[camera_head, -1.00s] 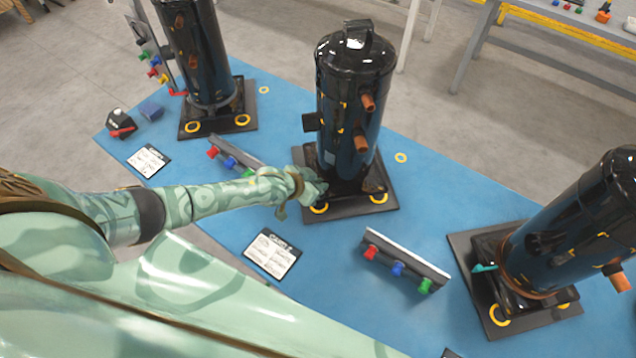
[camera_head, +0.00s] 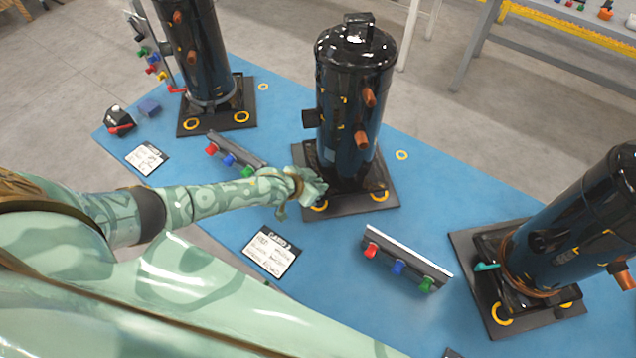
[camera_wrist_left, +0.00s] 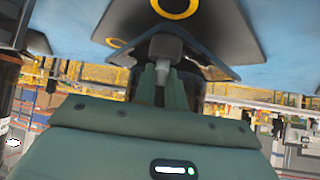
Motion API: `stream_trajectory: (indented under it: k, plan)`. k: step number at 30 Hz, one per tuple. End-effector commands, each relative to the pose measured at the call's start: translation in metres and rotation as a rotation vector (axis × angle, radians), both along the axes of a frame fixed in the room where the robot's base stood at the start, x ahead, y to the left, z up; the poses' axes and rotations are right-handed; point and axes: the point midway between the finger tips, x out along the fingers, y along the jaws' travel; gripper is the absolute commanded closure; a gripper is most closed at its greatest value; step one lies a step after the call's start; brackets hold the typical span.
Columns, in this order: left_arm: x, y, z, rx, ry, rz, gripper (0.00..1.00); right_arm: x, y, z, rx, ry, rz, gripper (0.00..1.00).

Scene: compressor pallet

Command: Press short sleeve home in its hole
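The middle compressor (camera_head: 350,110) is a dark cylinder on a black base plate (camera_head: 385,203) with yellow rings at its front corners. My left gripper (camera_head: 316,188) is low at the plate's front left corner, by a yellow ring (camera_head: 319,207). In the left wrist view, the two green fingers (camera_wrist_left: 163,82) close around the narrow stem of a grey piece (camera_wrist_left: 166,46), which looks like the short sleeve. Its wider part shows beyond the fingertips, against the dark plate. I cannot tell whether it sits in a hole. My right gripper is not in view.
Other compressors stand at the left (camera_head: 195,50) and right (camera_head: 575,230) of the blue pallet top (camera_head: 340,270). Racks with coloured knobs (camera_head: 405,262) (camera_head: 232,157), a white card (camera_head: 271,252) and a small dark tool (camera_head: 118,120) lie on the blue surface.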

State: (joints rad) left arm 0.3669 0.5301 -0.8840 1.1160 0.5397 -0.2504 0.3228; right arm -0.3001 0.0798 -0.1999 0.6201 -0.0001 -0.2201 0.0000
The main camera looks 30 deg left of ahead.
Motion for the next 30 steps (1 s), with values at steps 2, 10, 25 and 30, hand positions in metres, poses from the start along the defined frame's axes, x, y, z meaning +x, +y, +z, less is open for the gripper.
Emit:
stream_trajectory:
  k: [2, 10, 25, 30]
  plan:
    - [0.000, 0.000, 0.000, 0.000, 0.000, 0.000, 0.69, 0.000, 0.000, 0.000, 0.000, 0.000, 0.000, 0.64]
    - [0.000, 0.000, 0.000, 0.000, 0.001, 0.000, 0.63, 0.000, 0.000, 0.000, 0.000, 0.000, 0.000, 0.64]
    - [-0.066, 0.027, 0.069, 0.001, 0.002, -0.001, 0.63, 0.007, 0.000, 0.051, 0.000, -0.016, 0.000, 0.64]
    - [-0.093, 0.038, 0.094, 0.001, 0.001, -0.002, 0.63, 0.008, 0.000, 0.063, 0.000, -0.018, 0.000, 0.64]
